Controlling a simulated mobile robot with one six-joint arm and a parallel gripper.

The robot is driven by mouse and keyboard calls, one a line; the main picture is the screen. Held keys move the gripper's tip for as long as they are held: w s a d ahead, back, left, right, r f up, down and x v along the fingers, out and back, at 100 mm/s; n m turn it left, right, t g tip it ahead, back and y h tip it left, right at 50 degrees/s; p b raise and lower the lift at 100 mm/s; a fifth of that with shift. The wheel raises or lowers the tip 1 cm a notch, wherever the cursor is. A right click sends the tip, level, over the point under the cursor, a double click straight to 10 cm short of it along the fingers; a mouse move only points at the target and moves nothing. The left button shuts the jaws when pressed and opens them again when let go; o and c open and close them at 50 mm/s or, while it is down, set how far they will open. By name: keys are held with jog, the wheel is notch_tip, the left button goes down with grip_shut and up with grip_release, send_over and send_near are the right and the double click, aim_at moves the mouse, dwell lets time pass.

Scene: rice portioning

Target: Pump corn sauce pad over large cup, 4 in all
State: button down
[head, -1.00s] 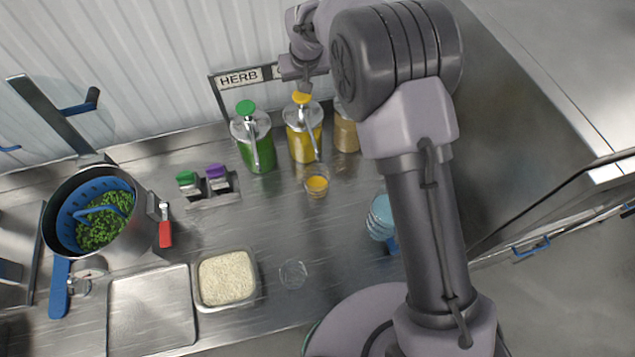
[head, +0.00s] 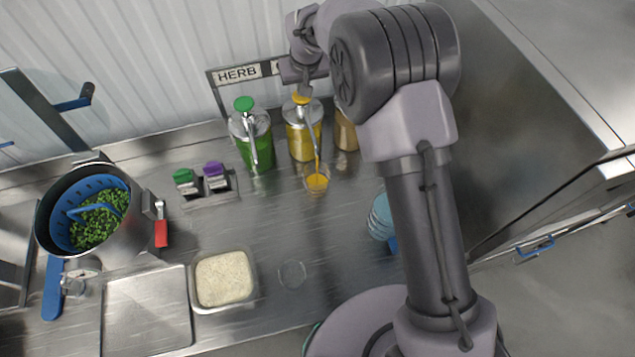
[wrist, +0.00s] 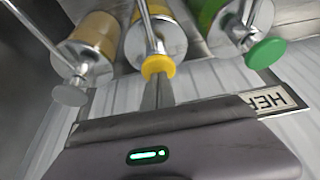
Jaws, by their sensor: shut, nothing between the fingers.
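The corn sauce pump bottle (head: 303,143) has a yellow top and yellow sauce inside, and stands at the back of the counter. Its yellow pump head (wrist: 158,66) also shows in the wrist view. My gripper (wrist: 158,92) is shut and empty, with its fingertips at the yellow pump head. A thin yellow stream runs from the spout down into a small clear cup (head: 316,189) in front of the bottle. Yellow sauce (head: 317,181) lies in this cup. I cannot tell exactly whether the fingertips touch the head.
A green-topped bottle (head: 252,148) stands left and a tan sauce bottle (head: 345,135) right of the corn bottle. A rice tray (head: 257,296), an empty clear cup (head: 292,274) and a pot (head: 128,243) of greens stand nearer.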

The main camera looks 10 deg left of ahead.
jog(key=shift+f, duration=0.5)
jog(key=shift+r+p, duration=0.7)
jog(key=shift+r, duration=1.15)
jog(key=shift+r, duration=0.1)
notch_tip(320, 180, up, 6)
jog(key=p, duration=0.3)
jog(key=shift+p, duration=0.3)
